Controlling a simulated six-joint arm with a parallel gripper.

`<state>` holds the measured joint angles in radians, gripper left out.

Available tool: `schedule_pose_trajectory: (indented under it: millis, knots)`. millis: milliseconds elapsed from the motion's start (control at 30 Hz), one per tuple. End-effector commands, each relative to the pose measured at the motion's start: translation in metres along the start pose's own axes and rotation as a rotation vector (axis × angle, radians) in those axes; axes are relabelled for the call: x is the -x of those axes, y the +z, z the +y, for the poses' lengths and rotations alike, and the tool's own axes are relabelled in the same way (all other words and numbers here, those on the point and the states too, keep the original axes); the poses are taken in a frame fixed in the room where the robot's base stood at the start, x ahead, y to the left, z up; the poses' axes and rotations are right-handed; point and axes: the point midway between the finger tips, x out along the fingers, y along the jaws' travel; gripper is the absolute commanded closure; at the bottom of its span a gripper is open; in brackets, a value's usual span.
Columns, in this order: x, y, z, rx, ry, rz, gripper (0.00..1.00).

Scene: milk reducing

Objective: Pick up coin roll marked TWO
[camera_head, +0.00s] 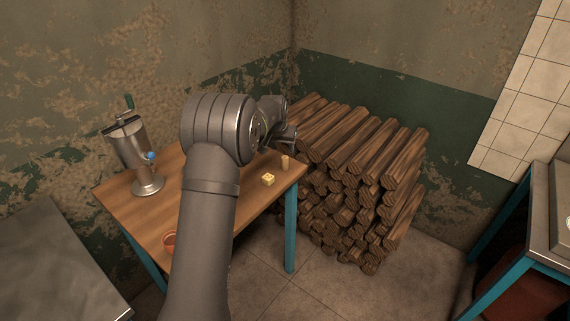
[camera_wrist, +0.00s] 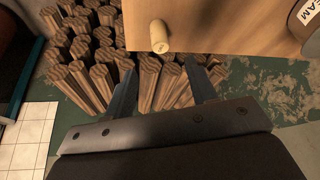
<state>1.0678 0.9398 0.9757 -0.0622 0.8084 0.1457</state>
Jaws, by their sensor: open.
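A small tan cylinder (camera_head: 285,162), which looks like a coin roll, stands near the right end of the wooden table (camera_head: 160,209). In the wrist view the tan cylinder (camera_wrist: 159,37) is close to the table edge. No marking on it is legible, so I cannot tell whether it reads TWO. My gripper (camera_wrist: 163,84) is open and empty, its two fingers apart and short of the cylinder in the picture. In the head view my gripper (camera_head: 288,137) is partly hidden by my arm, above the table's far right corner.
A tall log stack (camera_head: 365,180) stands right beside the table. Part of a round thing lettered "EAM" (camera_wrist: 309,14) shows.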

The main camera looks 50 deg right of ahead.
Motion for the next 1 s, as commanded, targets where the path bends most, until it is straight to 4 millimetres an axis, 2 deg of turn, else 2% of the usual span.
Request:
schedule_pose_trajectory:
  millis: [100,300,567,833,1000]
  knots:
    - [-0.026,0.001,0.000,0.001,0.000,-0.003,0.48]
    - [-0.056,0.000,0.000,0.001,0.000,-0.001,0.48]
    - [-0.071,-0.001,0.000,0.002,0.000,-0.001,0.48]
    - [-0.106,-0.003,0.000,0.002,0.000,-0.002,0.48]
    - [-0.116,-0.003,0.000,0.002,0.000,-0.001,0.48]
